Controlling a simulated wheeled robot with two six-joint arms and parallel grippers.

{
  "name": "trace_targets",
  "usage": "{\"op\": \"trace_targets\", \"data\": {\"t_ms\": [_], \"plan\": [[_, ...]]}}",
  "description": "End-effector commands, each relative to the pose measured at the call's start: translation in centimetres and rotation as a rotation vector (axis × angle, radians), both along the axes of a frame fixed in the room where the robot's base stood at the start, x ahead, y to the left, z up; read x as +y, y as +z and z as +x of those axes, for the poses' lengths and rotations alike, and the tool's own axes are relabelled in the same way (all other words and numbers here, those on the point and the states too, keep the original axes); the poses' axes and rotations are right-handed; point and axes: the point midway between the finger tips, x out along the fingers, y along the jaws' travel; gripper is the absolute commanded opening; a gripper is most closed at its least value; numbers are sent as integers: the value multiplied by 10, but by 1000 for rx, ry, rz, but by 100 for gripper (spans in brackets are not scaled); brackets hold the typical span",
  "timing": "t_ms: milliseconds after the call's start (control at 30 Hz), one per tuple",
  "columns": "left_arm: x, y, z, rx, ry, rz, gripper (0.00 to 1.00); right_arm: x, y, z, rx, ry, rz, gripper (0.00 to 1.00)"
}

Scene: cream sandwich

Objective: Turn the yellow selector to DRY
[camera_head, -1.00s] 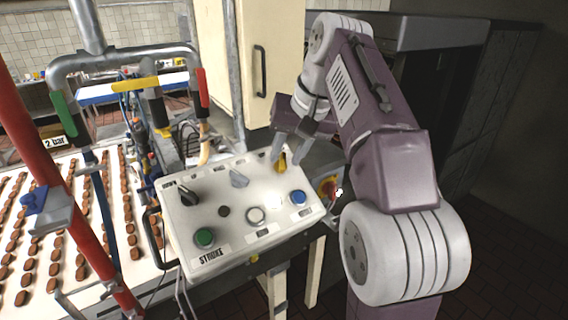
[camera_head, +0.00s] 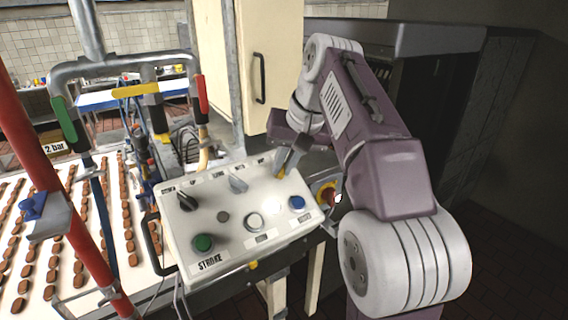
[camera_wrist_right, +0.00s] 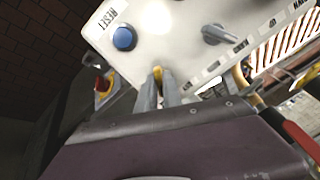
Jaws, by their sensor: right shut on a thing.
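The yellow selector (camera_wrist_right: 157,72) is a small yellow knob on the white control box (camera_head: 211,225). In the right wrist view its tip shows between the two grey fingers of my right gripper (camera_wrist_right: 158,88), which is shut on it. In the head view my right gripper (camera_head: 284,170) is at the upper right of the box face, and its fingers hide nearly all of the selector. The pointing direction of the selector is hard to make out, and I cannot read a DRY label. My left gripper is not in view.
A grey selector (camera_head: 238,183), a black selector (camera_head: 187,200), and blue (camera_head: 297,202), white (camera_head: 254,221) and green (camera_head: 204,242) buttons share the box face. A red-and-yellow switch (camera_head: 326,194) sits just right of the box. A cream cabinet (camera_head: 262,40) stands behind.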

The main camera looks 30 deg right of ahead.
Motion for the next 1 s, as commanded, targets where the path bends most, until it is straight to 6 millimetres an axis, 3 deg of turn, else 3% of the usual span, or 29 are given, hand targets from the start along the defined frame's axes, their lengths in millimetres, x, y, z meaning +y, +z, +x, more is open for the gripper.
{"op": "trace_targets", "data": {"t_ms": [1000], "plan": [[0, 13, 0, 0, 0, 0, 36, 3, 0, 1, -33, 717, -416, 0]]}}
